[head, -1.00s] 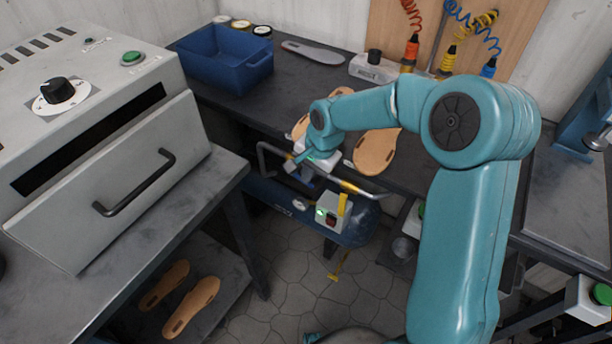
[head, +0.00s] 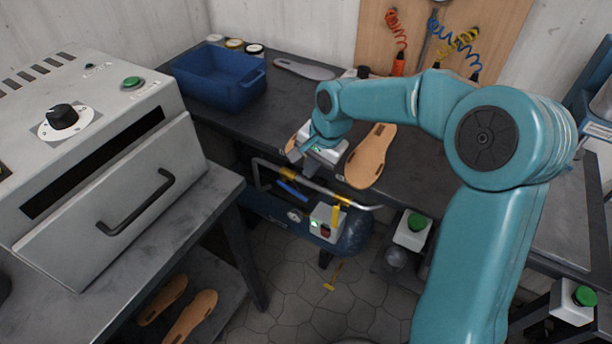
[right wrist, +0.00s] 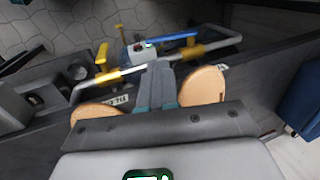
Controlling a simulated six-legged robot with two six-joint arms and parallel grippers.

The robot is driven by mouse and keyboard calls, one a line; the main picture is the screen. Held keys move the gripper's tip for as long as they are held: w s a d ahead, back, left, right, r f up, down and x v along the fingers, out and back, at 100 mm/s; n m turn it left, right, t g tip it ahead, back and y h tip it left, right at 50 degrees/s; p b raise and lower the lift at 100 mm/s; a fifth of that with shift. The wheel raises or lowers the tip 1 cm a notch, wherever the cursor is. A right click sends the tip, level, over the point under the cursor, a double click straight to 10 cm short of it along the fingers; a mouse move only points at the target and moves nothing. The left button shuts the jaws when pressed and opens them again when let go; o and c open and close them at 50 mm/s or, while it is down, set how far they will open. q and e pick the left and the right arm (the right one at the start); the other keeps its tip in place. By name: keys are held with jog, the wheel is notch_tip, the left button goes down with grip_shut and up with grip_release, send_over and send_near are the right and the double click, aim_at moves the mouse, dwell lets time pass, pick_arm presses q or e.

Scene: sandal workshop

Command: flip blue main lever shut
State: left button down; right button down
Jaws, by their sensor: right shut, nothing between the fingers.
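The blue main lever (head: 292,190) lies just in front of the metal pipe (head: 325,192) and runs roughly along it. In the right wrist view the blue lever (right wrist: 174,40) also lies nearly parallel to the pipe, beside a yellow fitting. My right gripper (head: 304,153) is shut and empty, above and behind the pipe over the bench edge. Its fingers (right wrist: 157,68) point toward the pipe in the right wrist view, and no contact with the lever shows. A yellow lever (head: 336,214) stands across the pipe further right. My left gripper is not in view.
A blue compressor tank (head: 352,238) with a grey switch box sits below the pipe. Tan sandal soles (head: 371,157) lie on the dark bench. A blue bin (head: 218,80) stands at its left end. A grey oven (head: 100,150) fills the left side.

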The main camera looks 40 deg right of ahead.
jog(key=v, duration=0.4)
jog(key=shift+w+d+r, duration=0.1)
jog(key=shift+r, duration=0.2)
jog(key=shift+r, duration=0.1)
